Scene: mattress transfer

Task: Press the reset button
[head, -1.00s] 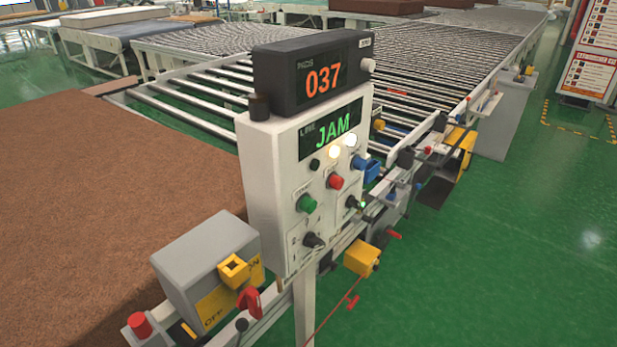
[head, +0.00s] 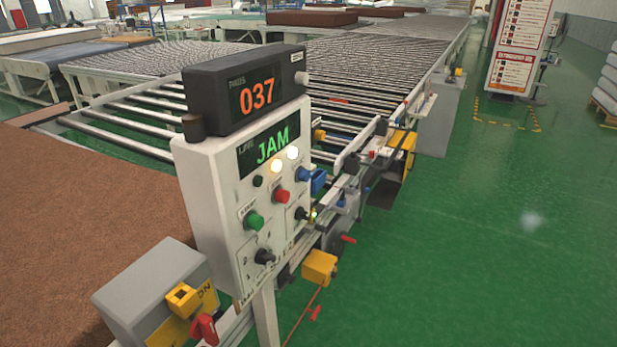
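The white control panel (head: 206,200) stands upright on a post left of the picture's middle. Its screen (head: 270,145) reads "JAM" in green. The button labels are too small to read, so I cannot tell for certain which is reset. Neither of my grippers is in view.
A black counter box (head: 205,105) showing 037 sits on the panel. A grey switch box (head: 140,290) with a yellow-and-red handle is at lower left, beside a brown mattress (head: 90,200). Roller conveyors (head: 380,60) run behind.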

